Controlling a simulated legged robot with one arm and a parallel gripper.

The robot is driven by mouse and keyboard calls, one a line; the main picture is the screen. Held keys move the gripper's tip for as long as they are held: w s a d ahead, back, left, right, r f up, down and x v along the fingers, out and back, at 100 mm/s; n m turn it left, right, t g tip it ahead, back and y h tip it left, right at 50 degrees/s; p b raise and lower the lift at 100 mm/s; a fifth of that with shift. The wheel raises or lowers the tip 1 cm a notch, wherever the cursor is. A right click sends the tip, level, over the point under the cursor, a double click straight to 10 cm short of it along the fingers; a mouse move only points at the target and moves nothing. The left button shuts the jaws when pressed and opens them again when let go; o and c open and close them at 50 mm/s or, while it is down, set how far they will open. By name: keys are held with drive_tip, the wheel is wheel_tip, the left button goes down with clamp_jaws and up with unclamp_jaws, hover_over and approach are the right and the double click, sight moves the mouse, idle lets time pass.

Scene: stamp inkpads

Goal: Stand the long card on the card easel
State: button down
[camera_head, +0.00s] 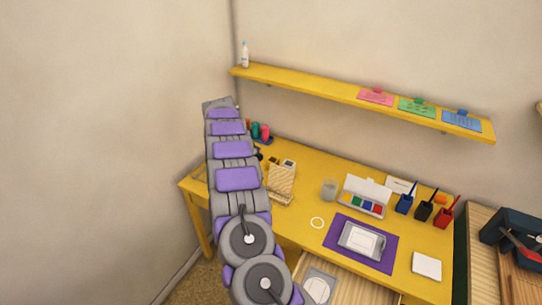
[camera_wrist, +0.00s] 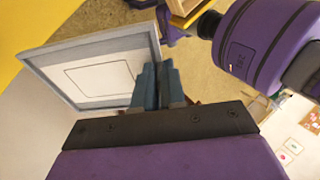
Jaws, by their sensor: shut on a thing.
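In the wrist view my gripper (camera_wrist: 160,75) is shut on the edge of a flat white card (camera_wrist: 98,77) with a grey border and a thin black rectangle outline. I take it to be the long card. It sticks out to the left of the fingers, tilted in the picture. In the head view my arm rises on the left, and I cannot make out the gripper or the held card. A tan slanted stand (camera_head: 281,180), which looks like the card easel, is on the yellow desk just right of my arm. It looks empty.
The yellow desk (camera_head: 330,165) also holds a purple mat (camera_head: 337,230) with a grey framed piece, an inkpad set (camera_head: 364,203), pen cups (camera_head: 424,210) and a glass (camera_head: 329,187). A drawer (camera_head: 345,288) is open in front. A yellow shelf (camera_head: 320,89) hangs above.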

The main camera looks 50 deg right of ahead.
drive_tip(key=d, duration=0.1)
drive_tip(key=d+n, duration=0.1)
drive_tip(key=d, duration=0.1)
drive_tip(key=d+n+g+h, duration=0.1)
drive_tip(key=shift+d+f, duration=0.25)
drive_tip(key=shift+d, duration=0.15)
drive_tip(key=shift+a+r+n+h, duration=0.2)
drive_tip(key=shift+a+n+h, duration=0.05)
drive_tip(key=shift+a, duration=0.4)
drive_tip(key=shift+a+r+n+h, duration=0.2)
drive_tip(key=shift+a+n+h, duration=0.05)
drive_tip(key=shift+a, duration=0.4)
drive_tip(key=w+d+f+n+t+h, duration=0.1)
drive_tip(key=w+d+n+t+h, duration=0.25)
drive_tip(key=d+n+h, duration=0.5)
drive_tip(key=w+d+f+n+t+h, duration=0.15)
drive_tip(key=d+n+t+h, duration=0.35)
drive_tip(key=d+n, duration=0.6)
wheel_tip(320, 180, down, 6)
drive_tip(key=w+d+m+b, duration=0.1)
drive_tip(key=b, duration=0.2)
drive_tip(key=shift+w+d+h+b, duration=0.25)
drive_tip(key=shift+d+h+b, duration=0.1)
drive_tip(key=shift+d+h, duration=0.1)
